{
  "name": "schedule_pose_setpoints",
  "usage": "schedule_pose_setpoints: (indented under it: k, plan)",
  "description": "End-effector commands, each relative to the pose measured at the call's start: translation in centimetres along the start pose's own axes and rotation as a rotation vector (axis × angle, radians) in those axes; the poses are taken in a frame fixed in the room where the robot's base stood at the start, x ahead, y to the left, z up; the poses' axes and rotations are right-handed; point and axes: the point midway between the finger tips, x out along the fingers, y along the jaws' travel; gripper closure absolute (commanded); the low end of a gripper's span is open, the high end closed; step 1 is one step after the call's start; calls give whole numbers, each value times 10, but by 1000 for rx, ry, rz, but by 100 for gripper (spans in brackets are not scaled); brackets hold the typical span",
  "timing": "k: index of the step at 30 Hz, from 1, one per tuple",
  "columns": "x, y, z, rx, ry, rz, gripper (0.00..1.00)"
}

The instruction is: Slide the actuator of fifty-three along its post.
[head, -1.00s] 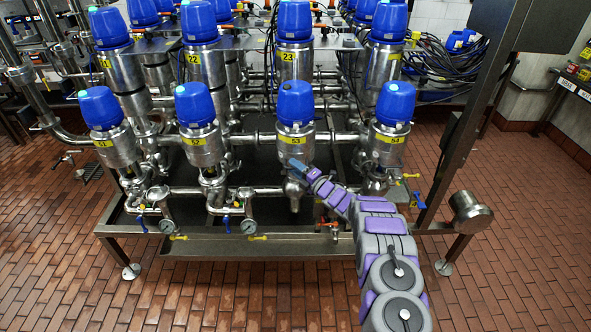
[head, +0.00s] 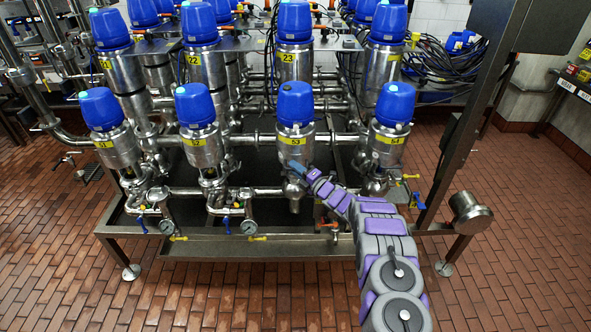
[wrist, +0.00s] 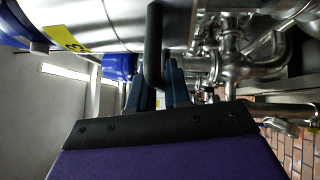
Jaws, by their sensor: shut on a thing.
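The actuator of fifty-three (head: 296,103) has a blue cap over a steel body with a yellow label reading 53. It stands upright in the front row of the head view, between 52 and 54. My gripper (head: 293,166) is at the lower front of its steel body. In the wrist view my gripper (wrist: 157,88) has its dark fingers shut on a black bent handle (wrist: 154,40) beside the steel body. The yellow label (wrist: 70,39) and blue cap (wrist: 18,25) show at upper left there. The post is mostly hidden behind my gripper.
Actuator 52 (head: 195,105) stands to the left and actuator 54 (head: 395,103) close to the right. Steel pipes and gauges (head: 249,227) lie below. A frame upright (head: 465,130) rises at right. The brick floor in front is clear.

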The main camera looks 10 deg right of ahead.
Motion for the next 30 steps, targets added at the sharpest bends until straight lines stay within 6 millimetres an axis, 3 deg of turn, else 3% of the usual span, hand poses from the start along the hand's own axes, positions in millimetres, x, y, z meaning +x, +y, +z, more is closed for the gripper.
schedule_pose_setpoints:
  k: [4, 8, 18, 24, 30]
  plan:
    - [0, 0, 0, 3, 0, -6, 100]
    - [2, 17, 2, 1, 0, -3, 100]
    - [12, 102, 13, -6, -1, 7, 100]
    - [17, 142, 18, -4, -1, 5, 100]
    - [21, 165, 21, -1, -1, 2, 100]
